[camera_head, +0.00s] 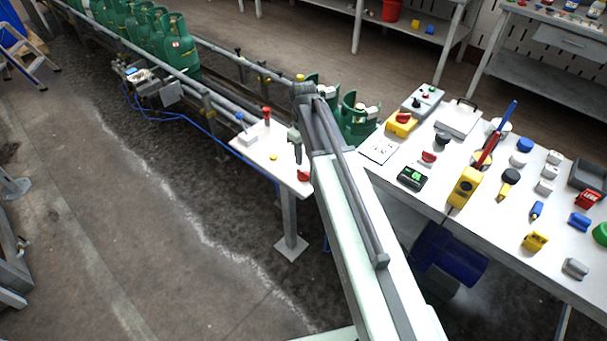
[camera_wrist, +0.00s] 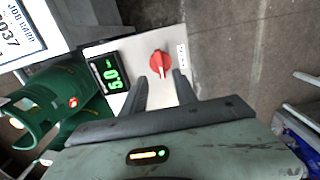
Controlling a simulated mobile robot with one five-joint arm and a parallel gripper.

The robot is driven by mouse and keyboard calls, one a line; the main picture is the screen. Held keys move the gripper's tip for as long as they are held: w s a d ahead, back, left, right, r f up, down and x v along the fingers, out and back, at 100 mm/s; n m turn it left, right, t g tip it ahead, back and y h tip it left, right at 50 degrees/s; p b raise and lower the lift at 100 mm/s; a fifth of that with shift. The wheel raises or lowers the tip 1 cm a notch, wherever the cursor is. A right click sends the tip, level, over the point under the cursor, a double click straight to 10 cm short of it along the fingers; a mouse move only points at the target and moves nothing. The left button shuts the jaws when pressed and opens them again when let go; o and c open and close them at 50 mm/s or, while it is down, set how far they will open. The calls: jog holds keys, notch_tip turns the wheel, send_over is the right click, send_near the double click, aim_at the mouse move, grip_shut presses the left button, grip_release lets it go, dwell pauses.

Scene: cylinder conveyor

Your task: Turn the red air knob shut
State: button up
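The red air knob (camera_wrist: 160,64) sits on a white panel (camera_wrist: 100,47) in the wrist view, with a pale mark on its face. In the head view the red knob (camera_head: 303,176) is at the near right end of the white stand top (camera_head: 270,155). My gripper (camera_wrist: 160,78) is open, its two dark fingers pointing at the panel. The knob lies just beyond the fingertips, roughly centred between them; no contact shows. A display (camera_wrist: 109,73) beside the knob reads about 5.0.
Green gas cylinders (camera_wrist: 60,100) stand close beside the panel, on the conveyor (camera_head: 225,105). A cluttered white table (camera_head: 480,215) is on the right.

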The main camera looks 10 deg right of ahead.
aim_at(304, 172)
jog(key=shift+s+f+b, duration=0.15)
jog(key=shift+f+b, duration=0.15)
jog(key=shift+b, duration=0.05)
notch_tip(304, 172, down, 7)
jog(key=b, duration=0.7)
jog(key=shift+f, duration=0.15)
grip_shut()
jog(key=shift+a, duration=0.1)
